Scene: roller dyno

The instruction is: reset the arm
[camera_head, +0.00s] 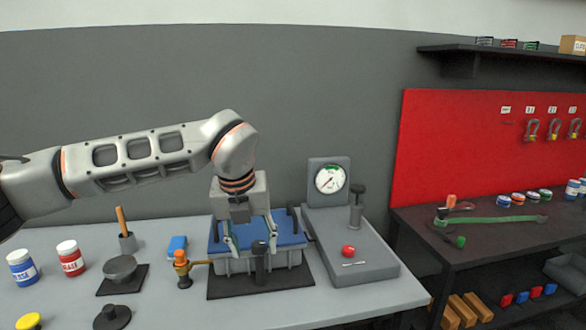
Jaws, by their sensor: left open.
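My left arm reaches in from the left and bends down at the wrist. My left gripper (253,243) points down, its two fingers spread apart over a grey box-shaped fixture with a blue top (290,236). I see nothing held between the fingers. The fingertips overlap the fixture's front edge in the picture; I cannot tell whether they touch it. A black-knobbed post (259,262) stands at the fixture's front, just below the gripper. My right gripper is out of view.
A grey gauge stand (328,172) with a red button (348,251) and a black-topped lever (357,205) is right of the fixture. An orange-topped brass valve (182,268), jars (70,258) and a round weight (120,268) stand left. A dark bench (470,235) with tools is far right.

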